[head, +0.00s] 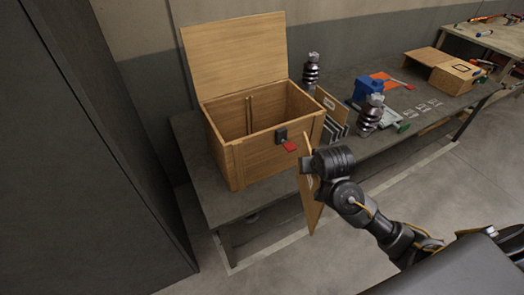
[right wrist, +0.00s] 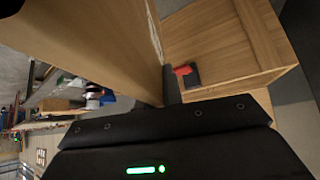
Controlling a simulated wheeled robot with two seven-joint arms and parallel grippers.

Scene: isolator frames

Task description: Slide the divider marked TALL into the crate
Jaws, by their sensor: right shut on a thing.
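The wooden crate (head: 268,163) stands on the grey table with its lid (head: 236,55) raised at the back. Upright strips show on its inner wall. My right gripper (head: 307,166) is shut on a thin wooden divider (head: 312,208), which hangs upright to the right of the crate's front corner, outside it and apart from it. A pale label shows on the divider, but I cannot read it. In the right wrist view the divider (right wrist: 95,40) fills the upper left, and the crate (right wrist: 222,42) is at the right. My left gripper is not in view.
A rack of upright panels (head: 333,112) stands right of the crate. Ribbed dark insulators (head: 311,70), a blue object (head: 372,84) and small tags lie farther along the table. A dark cabinet is at the left.

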